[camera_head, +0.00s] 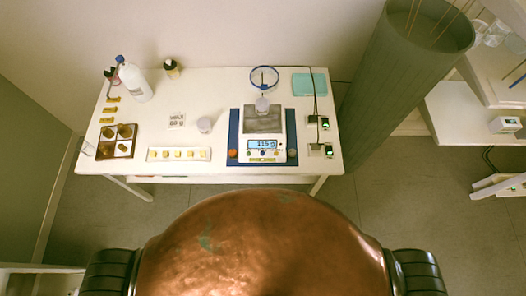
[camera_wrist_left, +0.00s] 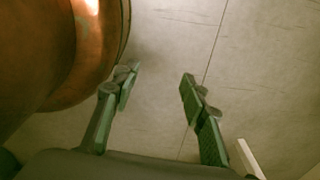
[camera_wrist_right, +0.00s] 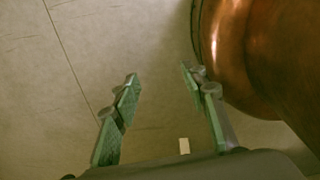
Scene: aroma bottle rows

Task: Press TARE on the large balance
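The large balance (camera_head: 264,153) stands on a blue mat (camera_head: 291,133) on the white table, right of the middle. Its lit display (camera_head: 264,144) reads about 115 g. A small whitish jar (camera_head: 262,104) sits on its grey weighing plate (camera_head: 256,125). Small buttons show along the front panel below the display, but their labels are too small to read. My left gripper (camera_wrist_left: 158,78) is open and empty above the floor in the left wrist view. My right gripper (camera_wrist_right: 158,72) is open and empty above the floor in the right wrist view. Neither gripper shows in the head view.
A large grey-green column (camera_head: 398,80) rises at the right.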

